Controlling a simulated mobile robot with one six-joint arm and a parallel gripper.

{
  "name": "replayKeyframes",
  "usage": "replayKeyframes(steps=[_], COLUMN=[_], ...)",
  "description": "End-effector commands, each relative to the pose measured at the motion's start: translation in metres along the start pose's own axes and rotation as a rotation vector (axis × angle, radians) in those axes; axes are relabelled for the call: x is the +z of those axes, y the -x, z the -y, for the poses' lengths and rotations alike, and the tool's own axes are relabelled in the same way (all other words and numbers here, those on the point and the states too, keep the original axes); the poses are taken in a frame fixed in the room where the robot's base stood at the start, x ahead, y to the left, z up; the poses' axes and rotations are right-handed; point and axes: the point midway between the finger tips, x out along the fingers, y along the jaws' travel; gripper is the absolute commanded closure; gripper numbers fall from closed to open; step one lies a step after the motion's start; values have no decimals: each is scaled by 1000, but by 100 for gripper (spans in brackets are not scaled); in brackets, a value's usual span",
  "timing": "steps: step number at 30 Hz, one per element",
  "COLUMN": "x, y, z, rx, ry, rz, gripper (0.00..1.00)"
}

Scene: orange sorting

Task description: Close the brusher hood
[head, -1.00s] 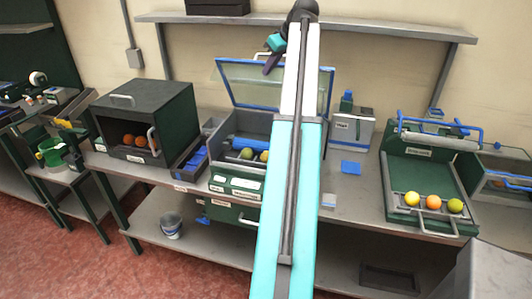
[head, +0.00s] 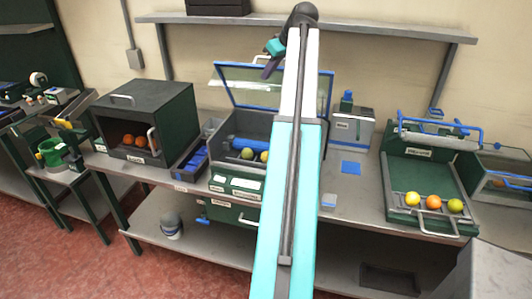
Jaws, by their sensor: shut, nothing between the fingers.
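The brusher (head: 222,166) stands on the bench in the middle, a green and grey box with a blue roller (head: 247,145) and greenish-yellow fruit inside. Its clear hood (head: 240,84) with a blue frame is open, tilted up at the back. My gripper (head: 268,68) is small and dark at the end of my arm, shut and empty. In the picture it overlaps the upper part of the raised hood; I cannot tell whether it touches. My arm hides the right part of the brusher and part of the hood.
A dark box with oranges (head: 105,120) stands left of the brusher. A green tray with fruit (head: 394,213) stands to the right, beside a clear-lidded unit (head: 503,181). A shelf (head: 390,30) runs along the wall above. A blue pad (head: 350,167) lies on the bench.

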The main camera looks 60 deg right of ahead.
Motion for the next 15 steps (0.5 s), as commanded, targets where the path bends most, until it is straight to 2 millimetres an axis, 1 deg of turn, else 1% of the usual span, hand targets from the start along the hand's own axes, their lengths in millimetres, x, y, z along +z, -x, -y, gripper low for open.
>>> replayKeyframes(steps=[1,15], x=[13,23], y=[-16,-25], z=[-13,-7], rx=[25,26], ry=[-11,-11], rz=[17,18], gripper=[100,100])
